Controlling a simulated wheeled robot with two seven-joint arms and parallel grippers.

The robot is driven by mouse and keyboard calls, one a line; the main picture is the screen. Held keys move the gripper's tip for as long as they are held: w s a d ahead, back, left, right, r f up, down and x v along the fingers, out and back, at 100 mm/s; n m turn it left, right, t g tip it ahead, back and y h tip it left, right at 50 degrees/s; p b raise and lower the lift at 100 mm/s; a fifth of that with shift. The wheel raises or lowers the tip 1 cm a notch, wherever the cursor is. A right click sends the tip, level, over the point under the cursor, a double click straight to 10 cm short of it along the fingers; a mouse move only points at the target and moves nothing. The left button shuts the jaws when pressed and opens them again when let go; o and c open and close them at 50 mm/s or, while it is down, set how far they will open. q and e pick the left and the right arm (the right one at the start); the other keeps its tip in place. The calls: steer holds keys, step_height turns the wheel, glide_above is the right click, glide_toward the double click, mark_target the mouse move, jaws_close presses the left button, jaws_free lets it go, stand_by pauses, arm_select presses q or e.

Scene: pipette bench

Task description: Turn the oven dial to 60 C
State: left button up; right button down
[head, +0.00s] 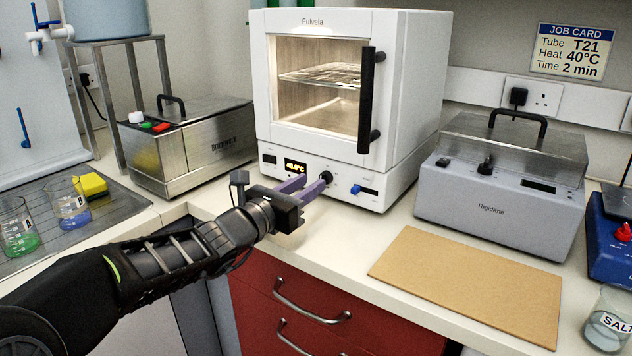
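The white oven (352,178) stands at the back of the bench with its glass door shut and its inside lit. Its front panel has a small lit display (296,167) that seems to read 40.0°C. The black dial (326,177) is to the right of the display. My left gripper (314,181) has purple fingers with a gap between them, pointing at the panel. One fingertip is right by the dial and covers part of its surroundings; I cannot tell whether it touches. My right gripper is not in view.
A blue switch (364,190) is right of the dial. A steel bath (190,147) stands left of the oven and a grey lidded unit (500,190) right. A tan board (470,285) lies in front. The job card (571,51) on the wall reads Heat 40°C.

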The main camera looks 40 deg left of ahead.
mark_target(321, 176)
arm_select(q)
steer(key=shift+w, duration=1.7)
steer(key=shift+c, duration=0.2)
jaws_close()
